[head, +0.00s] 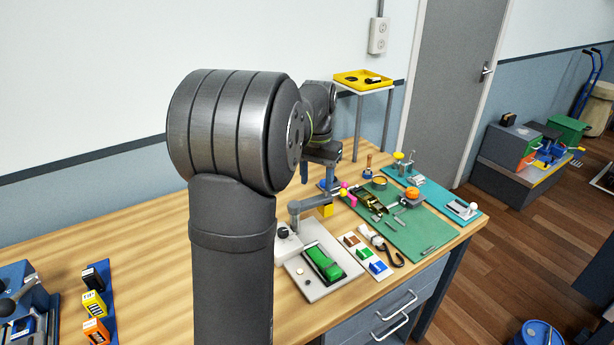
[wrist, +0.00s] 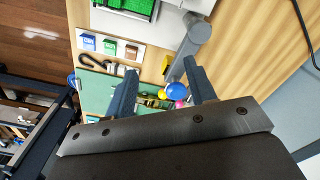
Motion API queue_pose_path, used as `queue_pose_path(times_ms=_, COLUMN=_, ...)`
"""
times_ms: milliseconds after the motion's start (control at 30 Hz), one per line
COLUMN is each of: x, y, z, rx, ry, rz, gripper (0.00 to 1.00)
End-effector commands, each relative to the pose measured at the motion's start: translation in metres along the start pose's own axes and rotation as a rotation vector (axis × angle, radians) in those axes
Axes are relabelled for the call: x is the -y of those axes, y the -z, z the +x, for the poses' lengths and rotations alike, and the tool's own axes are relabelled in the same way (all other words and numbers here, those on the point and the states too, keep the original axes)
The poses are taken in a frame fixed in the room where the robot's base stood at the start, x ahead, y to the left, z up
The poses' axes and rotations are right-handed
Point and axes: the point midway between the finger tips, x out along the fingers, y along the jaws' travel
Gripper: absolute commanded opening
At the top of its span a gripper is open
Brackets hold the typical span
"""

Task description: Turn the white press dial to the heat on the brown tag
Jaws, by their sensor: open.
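The white press (head: 287,246) stands on the bench with a dark round dial (head: 283,231) on top. Its grey arm (head: 312,203) reaches out beside a plate with a green pad (head: 324,263). The dial's setting is too small to read. The brown tag (head: 351,239) sits on a white strip with a green and a blue tag; it also shows in the wrist view (wrist: 131,52). My gripper (head: 319,179) is open and empty, above the bench behind the press. In the wrist view, the press's grey arm (wrist: 192,45) shows beyond the open fingers (wrist: 160,72).
A green mat (head: 415,236) with small parts lies right of the tags, near a black strap (head: 388,250). Pink, blue and yellow pieces lie beyond my fingers. A yellow tray (head: 362,79) stands on a tall stand behind.

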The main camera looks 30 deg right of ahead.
Motion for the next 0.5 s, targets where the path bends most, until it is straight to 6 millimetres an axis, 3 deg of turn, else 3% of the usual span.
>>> queue_pose_path(times_ms=500, x=-0.038, y=0.021, z=0.011, rx=0.000, ry=0.000, rz=-0.418, gripper=0.51)
